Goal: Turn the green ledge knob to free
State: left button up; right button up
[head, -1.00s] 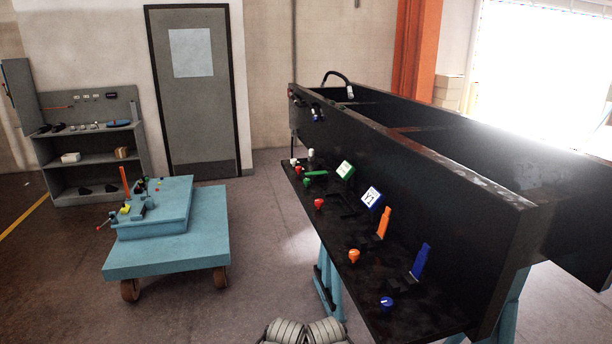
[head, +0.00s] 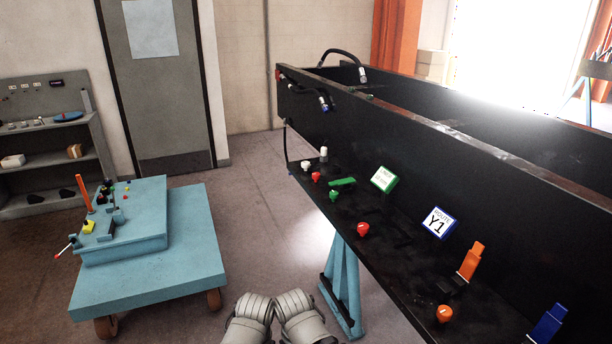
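A small green knob (head: 334,195) sits on the black ledge (head: 392,262) along the front of a long black bench, in the head view. A green lever or bar (head: 342,183) lies just behind it, and a tilted sign with a green edge (head: 383,178) stands to its right. The knob is too small to read its setting. Two grey, rounded parts of my own arms show at the bottom middle, short of the ledge. Neither gripper shows.
Red knobs (head: 362,229), white knobs (head: 306,166), an orange knob (head: 444,313) and orange and blue levers line the ledge. A tilted Y1 sign (head: 438,222) stands there. A blue wheeled cart (head: 150,275) is at left. Open floor lies between cart and bench.

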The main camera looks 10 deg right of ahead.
aim_at(334, 194)
jog(key=i+j+z, duration=0.15)
jog(key=i+j, duration=0.4)
jog(key=j+z, duration=0.1)
jog(key=z, duration=1)
